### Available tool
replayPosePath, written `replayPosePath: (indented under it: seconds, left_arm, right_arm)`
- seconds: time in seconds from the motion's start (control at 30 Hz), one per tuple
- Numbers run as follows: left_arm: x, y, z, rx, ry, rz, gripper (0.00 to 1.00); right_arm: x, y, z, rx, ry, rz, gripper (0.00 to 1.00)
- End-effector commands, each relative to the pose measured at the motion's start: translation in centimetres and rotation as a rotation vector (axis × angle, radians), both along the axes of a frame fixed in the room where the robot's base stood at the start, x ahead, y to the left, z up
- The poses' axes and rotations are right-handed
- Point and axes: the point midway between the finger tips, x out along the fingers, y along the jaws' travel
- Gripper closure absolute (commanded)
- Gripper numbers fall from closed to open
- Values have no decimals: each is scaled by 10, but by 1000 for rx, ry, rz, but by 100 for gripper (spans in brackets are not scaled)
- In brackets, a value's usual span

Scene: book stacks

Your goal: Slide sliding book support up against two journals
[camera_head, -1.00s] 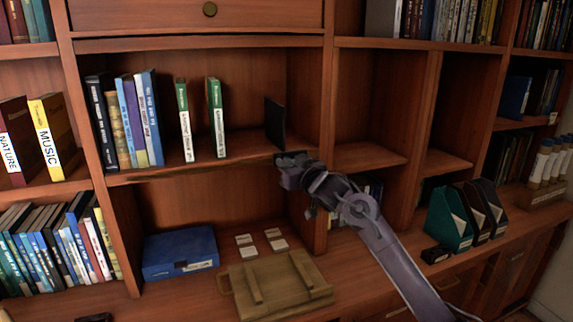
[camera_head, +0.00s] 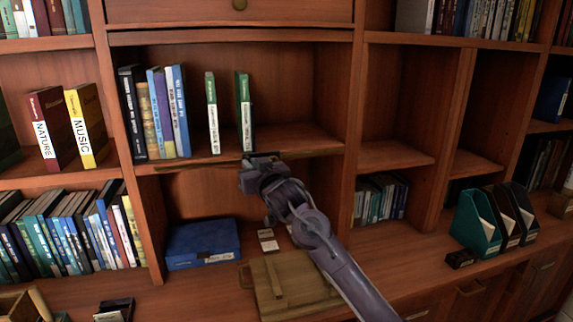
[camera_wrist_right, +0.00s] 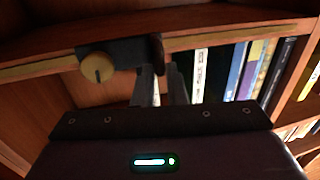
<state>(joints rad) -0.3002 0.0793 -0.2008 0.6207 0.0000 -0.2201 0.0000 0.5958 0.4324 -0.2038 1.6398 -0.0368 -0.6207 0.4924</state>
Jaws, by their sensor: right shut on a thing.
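Two journals with green-and-white spines, the left one (camera_head: 212,115) and the right one (camera_head: 244,112), stand upright on the middle shelf with a gap between them. The dark sliding book support (camera_wrist_right: 122,50) has a brass knob (camera_wrist_right: 97,68) and sits at the shelf's front edge. In the head view its upright plate is mostly hidden at the right journal; I cannot tell whether they touch. My right gripper (camera_head: 260,162) is shut on the support just below the right journal; its fingers (camera_wrist_right: 162,85) show in the right wrist view. My left gripper is out of view.
Several upright books (camera_head: 155,112) stand left of the journals. The shelf (camera_head: 300,140) is bare to their right. Below are a blue box (camera_head: 203,244) and a wooden case (camera_head: 290,285). Dividers bound the bay on both sides.

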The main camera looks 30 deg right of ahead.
Motion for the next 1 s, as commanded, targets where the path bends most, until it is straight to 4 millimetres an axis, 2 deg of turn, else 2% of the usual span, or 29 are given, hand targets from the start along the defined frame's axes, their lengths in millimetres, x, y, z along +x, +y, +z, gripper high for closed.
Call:
replayPosePath:
  seconds: [0.03,0.2,0.4,0.6,1.0]
  left_arm:
    - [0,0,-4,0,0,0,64]
    - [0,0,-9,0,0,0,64]
    - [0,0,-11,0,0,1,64]
    - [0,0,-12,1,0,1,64]
    - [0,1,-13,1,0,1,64]
  right_arm:
    - [4,18,-1,3,-1,6,100]
    - [14,62,-1,1,0,5,100]
    - [23,96,-1,-2,0,2,100]
    - [27,112,-1,-3,1,1,100]
    - [28,114,-1,-2,1,0,100]
